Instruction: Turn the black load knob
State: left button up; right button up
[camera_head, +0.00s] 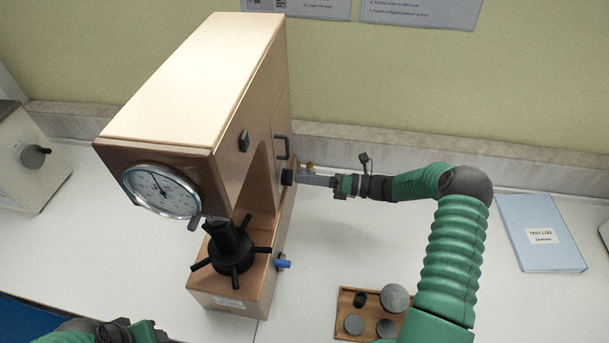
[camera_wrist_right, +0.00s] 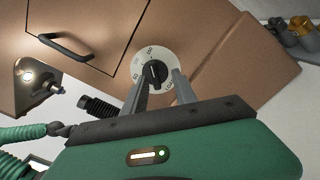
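The black load knob (camera_wrist_right: 155,74) sits in the middle of a pale round dial with markings on the side of the brown hardness tester (camera_head: 200,90). In the head view the knob (camera_head: 287,177) shows only as a small dark shape on the tester's right side. My right gripper (camera_wrist_right: 160,84) is open, with one finger on each side of the knob in the wrist view. Gaps show between knob and fingers, and I cannot tell whether either touches. In the head view the right gripper (camera_head: 308,179) points left at the tester's side. Only green and black parts of my left arm show at bottom left.
A black handle (camera_head: 282,147) is near the knob. The tester has a round gauge (camera_head: 161,191), a spoked black handwheel (camera_head: 232,250) and a blue grip (camera_head: 284,264). A wooden tray (camera_head: 342,325) holds several grey pieces. A blue test log (camera_head: 540,255) lies at right.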

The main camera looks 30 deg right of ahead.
jog(key=a, duration=0.3)
jog(key=shift+w+a+r, duration=0.1)
jog(key=shift+w+r, duration=0.15)
jog(key=shift+r, duration=0.05)
jog(key=shift+d+f, duration=0.15)
jog(key=shift+d, duration=0.35)
jog(key=c, duration=0.5)
jog(key=shift+s+d, duration=0.1)
jog(key=shift+d, duration=0.35)
grip_shut()
pick_arm(q)
jog(key=shift+s+a, duration=0.2)
jog(key=shift+a, duration=0.7)
pick_arm(e)
jog(key=shift+a, duration=0.35)
